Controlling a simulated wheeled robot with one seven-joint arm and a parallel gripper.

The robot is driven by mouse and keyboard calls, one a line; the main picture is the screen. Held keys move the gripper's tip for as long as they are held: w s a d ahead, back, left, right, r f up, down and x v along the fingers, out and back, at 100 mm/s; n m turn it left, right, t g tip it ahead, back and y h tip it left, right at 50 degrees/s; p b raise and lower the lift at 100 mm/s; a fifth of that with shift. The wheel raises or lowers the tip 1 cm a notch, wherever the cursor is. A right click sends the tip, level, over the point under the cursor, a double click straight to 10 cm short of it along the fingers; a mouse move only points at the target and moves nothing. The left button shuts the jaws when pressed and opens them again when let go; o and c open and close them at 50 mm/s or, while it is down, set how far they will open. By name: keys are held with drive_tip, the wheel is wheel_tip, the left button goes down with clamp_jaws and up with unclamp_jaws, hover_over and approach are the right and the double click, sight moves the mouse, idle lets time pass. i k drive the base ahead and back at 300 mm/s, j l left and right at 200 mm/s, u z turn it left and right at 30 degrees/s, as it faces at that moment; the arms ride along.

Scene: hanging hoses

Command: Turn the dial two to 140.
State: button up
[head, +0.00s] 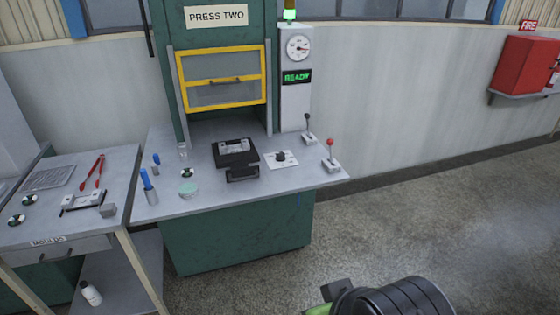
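A small black dial knob (281,157) sits on a white plate with markings, on the bench of the press marked PRESS TWO. The markings are too small to read, so I cannot tell its setting. A round white gauge (298,48) with a dark needle is on the grey column above; its numbers are too small to read. Part of my own arm, black with a bit of green, shows at the bottom edge, well apart from the dial. The fingers of my gripper do not show.
A black mould (236,158) stands left of the dial. Black-knobbed (309,130) and red-knobbed (331,155) levers stand to its right. A green READY display (297,77) is lit. A yellow-framed guard (222,80) is on the press. The floor in front and right is clear.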

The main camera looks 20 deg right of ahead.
sight(280, 156)
drive_tip(key=i+l+u, duration=1.35)
drive_tip(key=l, duration=0.35)
drive_tip(key=i+l+u, duration=0.25)
drive_tip(key=l, duration=0.2)
drive_tip(key=k+j, duration=0.05)
drive_tip(key=k, duration=0.05)
